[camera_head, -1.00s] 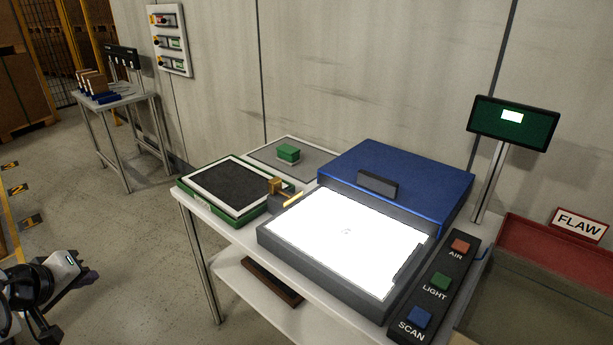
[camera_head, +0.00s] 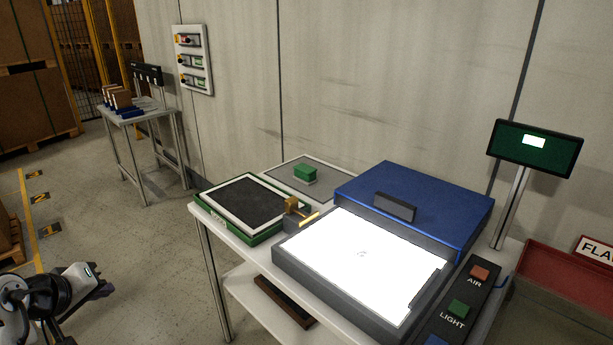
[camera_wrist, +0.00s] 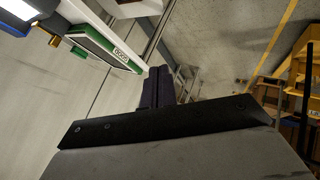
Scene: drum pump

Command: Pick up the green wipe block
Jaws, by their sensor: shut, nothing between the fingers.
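The green wipe block (camera_head: 305,173) sits on a grey mat (camera_head: 332,178) at the back left of the white table, near the wall. My gripper (camera_head: 104,289) is low at the left of the head view, over the floor, well apart from the table and the block. In the wrist view my gripper's dark fingers (camera_wrist: 158,88) are together with nothing between them.
A green-framed dark pad (camera_head: 245,202) lies in front of the block. A monitor (camera_head: 535,148) stands at right.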

